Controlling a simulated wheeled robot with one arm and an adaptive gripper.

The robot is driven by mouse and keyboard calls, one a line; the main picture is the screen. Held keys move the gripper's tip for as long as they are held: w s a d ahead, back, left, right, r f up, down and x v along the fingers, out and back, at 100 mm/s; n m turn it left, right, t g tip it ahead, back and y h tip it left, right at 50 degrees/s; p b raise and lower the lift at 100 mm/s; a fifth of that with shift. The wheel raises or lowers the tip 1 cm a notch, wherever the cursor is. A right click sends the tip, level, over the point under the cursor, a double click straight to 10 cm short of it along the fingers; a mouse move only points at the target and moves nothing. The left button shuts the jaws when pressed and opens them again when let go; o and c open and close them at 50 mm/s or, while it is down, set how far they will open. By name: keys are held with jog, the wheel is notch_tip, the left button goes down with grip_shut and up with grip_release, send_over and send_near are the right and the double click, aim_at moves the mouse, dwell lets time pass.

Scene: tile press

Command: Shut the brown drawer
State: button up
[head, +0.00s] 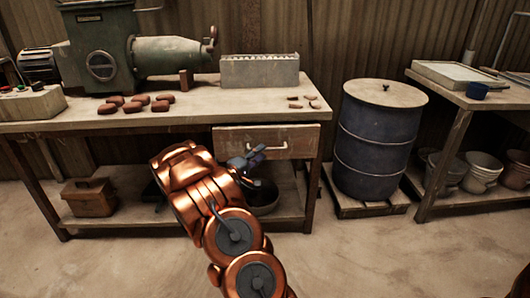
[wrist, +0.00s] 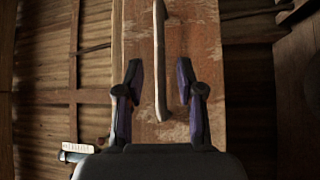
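The brown drawer (head: 230,140) is a worn wooden front under the workbench top, with a pale bar handle (head: 268,147). How far it stands out from the bench is hard to tell. In the wrist view the drawer front (wrist: 198,35) runs upright through the picture and its handle (wrist: 160,60) runs lengthwise along it. My gripper (head: 250,158) is in front of the drawer, left of and just below the handle in the head view. In the wrist view my gripper (wrist: 159,68) is open, its two fingers on either side of the handle's line. Contact cannot be told.
The workbench (head: 190,117) carries a green press (head: 105,50), several brown tiles (head: 135,103) and a grey box (head: 260,71). A brown box (head: 88,198) stands on its lower shelf. A blue barrel (head: 375,145) stands close on the right. The floor in front is clear.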

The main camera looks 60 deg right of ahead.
aim_at(282, 141)
jog(key=shift+s+d+r+b, duration=0.1)
jog(key=shift+s+d+b, duration=0.1)
jog(key=shift+d, duration=0.65)
jog(key=shift+s+d+r+b, duration=0.1)
jog(key=shift+d+b, duration=0.05)
jog(key=shift+d, duration=0.65)
jog(key=shift+w, duration=0.1)
grip_shut()
